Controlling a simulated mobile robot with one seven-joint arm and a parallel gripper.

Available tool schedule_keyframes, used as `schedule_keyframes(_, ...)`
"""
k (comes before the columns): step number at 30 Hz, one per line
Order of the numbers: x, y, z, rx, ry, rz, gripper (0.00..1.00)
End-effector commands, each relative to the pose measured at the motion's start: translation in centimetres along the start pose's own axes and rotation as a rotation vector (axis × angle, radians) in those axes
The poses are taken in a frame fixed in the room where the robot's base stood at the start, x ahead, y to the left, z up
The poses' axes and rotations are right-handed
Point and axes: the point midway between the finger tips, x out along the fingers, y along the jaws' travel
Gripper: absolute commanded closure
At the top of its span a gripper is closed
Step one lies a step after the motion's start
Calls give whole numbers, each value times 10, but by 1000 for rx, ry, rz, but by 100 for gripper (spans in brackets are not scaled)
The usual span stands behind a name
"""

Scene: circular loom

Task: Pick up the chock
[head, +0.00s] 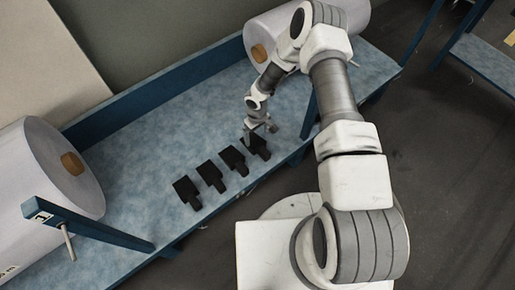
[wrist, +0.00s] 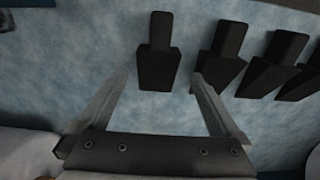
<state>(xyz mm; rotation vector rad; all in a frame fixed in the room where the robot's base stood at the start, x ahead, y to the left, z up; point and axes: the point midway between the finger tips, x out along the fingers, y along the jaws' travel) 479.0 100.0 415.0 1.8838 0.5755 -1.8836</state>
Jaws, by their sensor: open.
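Several black chocks stand in a row on the blue bench. In the head view they include the leftmost chock (head: 187,191), a second chock (head: 212,176), a third chock (head: 234,160) and the rightmost chock (head: 259,146). My gripper (head: 262,129) is at the rightmost one. In the wrist view, my gripper (wrist: 160,82) is open with nothing held. One chock (wrist: 159,62) lies just ahead of and between the fingertips, its narrow end pointing away. Another chock (wrist: 221,57) is just right of the right finger. Whether the fingers touch any chock cannot be told.
The blue bench (head: 130,185) has a raised back edge. A large white roll (head: 55,165) stands at its left end and another roll (head: 262,40) at the far end, behind my arm. A blue bar (head: 95,228) crosses the bench at left. The bench between is mostly clear.

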Motion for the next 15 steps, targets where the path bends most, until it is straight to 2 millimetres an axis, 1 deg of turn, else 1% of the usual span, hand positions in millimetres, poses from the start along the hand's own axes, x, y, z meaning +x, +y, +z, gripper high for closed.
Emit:
schedule_keyframes(1,12,-1,1,1,-1,-2,0)
schedule_keyframes(4,22,0,0,0,0,-1,0)
schedule_keyframes(9,31,0,0,1,0,-1,0)
schedule_keyframes(11,39,1,0,2,-1,-1,0)
schedule_keyframes(15,63,3,1,3,-1,-2,0)
